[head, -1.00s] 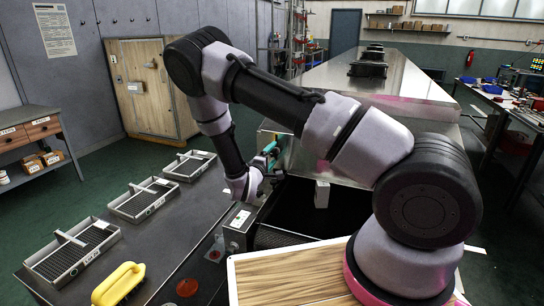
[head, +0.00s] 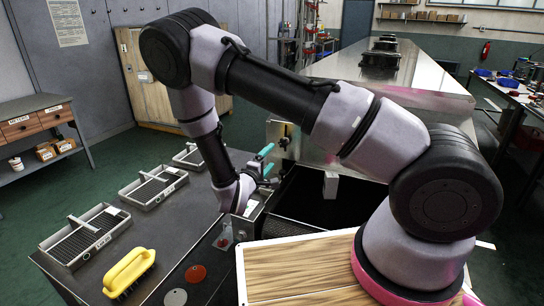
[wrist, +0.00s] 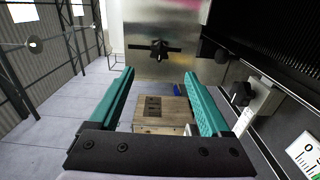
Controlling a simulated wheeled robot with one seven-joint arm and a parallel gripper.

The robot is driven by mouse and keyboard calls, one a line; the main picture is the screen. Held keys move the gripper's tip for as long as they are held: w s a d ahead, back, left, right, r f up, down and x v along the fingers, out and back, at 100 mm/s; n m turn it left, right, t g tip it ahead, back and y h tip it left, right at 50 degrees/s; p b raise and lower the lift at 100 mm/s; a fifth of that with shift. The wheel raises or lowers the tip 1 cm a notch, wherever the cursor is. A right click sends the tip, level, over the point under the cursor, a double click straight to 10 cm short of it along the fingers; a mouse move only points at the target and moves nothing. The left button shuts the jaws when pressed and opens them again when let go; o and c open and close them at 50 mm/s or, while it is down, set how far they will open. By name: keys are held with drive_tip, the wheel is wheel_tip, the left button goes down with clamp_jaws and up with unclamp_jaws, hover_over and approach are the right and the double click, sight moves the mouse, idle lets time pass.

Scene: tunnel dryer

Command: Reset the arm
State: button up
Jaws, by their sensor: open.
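My arm reaches from the lower right of the head view over to the dryer's side. My gripper (head: 268,161) has teal fingers. In the head view it is beside the metal panel with the dark opening, above the edge of the grey bench. In the wrist view my gripper (wrist: 160,76) is open, with its fingers well apart and nothing between them. Beyond them is a metal panel (wrist: 185,22) with a black handle (wrist: 160,49). A wooden surface with a dark plate (wrist: 153,106) shows lower down. My forearm hides part of the bench.
Shallow mesh trays (head: 154,186) stand on the grey bench (head: 190,225) with a yellow brush (head: 129,271). A small white block (head: 331,184) is at the dark opening (head: 300,195). A wood-topped board (head: 290,272) lies in front. A long metal dryer top (head: 420,88) runs back.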

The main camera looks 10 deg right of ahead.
drive_tip(key=shift+r, duration=0.1)
drive_tip(key=s+d+r+m+g, duration=0.6)
drive_tip(key=d+r+g, duration=0.1)
drive_tip(key=d+r, duration=0.15)
drive_tip(key=s+d+r+m+g, duration=0.5)
drive_tip(key=d+r+g, duration=0.2)
drive_tip(key=d+r, duration=0.15)
drive_tip(key=s+a+r+m+t+y, duration=0.2)
drive_tip(key=s+r+y, duration=0.4)
drive_tip(key=r, duration=0.3)
drive_tip(key=s+a+r+m+t+y, duration=0.2)
drive_tip(key=s+r+y, duration=0.4)
drive_tip(key=r, duration=0.4)
drive_tip(key=shift+s+a+t, duration=0.4)
drive_tip(key=shift+a+t, duration=0.05)
drive_tip(key=shift+t, duration=0.65)
drive_tip(key=shift+d, duration=0.1)
